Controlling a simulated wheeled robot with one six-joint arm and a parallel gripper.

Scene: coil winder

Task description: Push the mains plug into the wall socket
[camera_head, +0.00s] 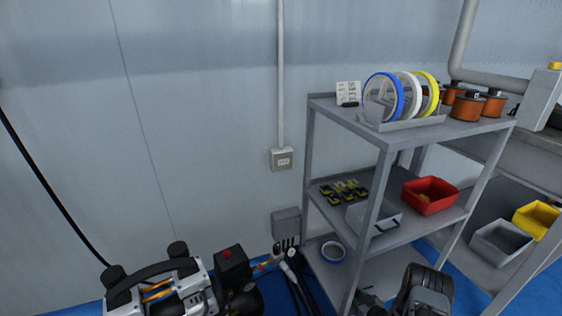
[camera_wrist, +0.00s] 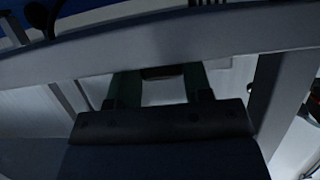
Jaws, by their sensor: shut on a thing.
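The wall socket (camera_head: 283,159) is a small pale box on the wall at the lower end of a vertical conduit, left of the shelf rack in the head view. In the wrist view, the two dark fingers of my gripper (camera_wrist: 161,88) stand on either side of a small dark thing, which I take to be the mains plug (camera_wrist: 161,73). The gripper is shut on it. Only a little of the plug shows, and its pins are hidden. The wrist view does not show the socket. A dark part of my arm shows low in the head view, right of centre.
A grey shelf rack (camera_head: 385,142) with spools and bins stands right of the socket. A grey beam (camera_wrist: 120,47) crosses close beyond my fingers in the wrist view. A compressor-like machine (camera_head: 165,290) stands low left. A grey box (camera_head: 286,222) is below the socket.

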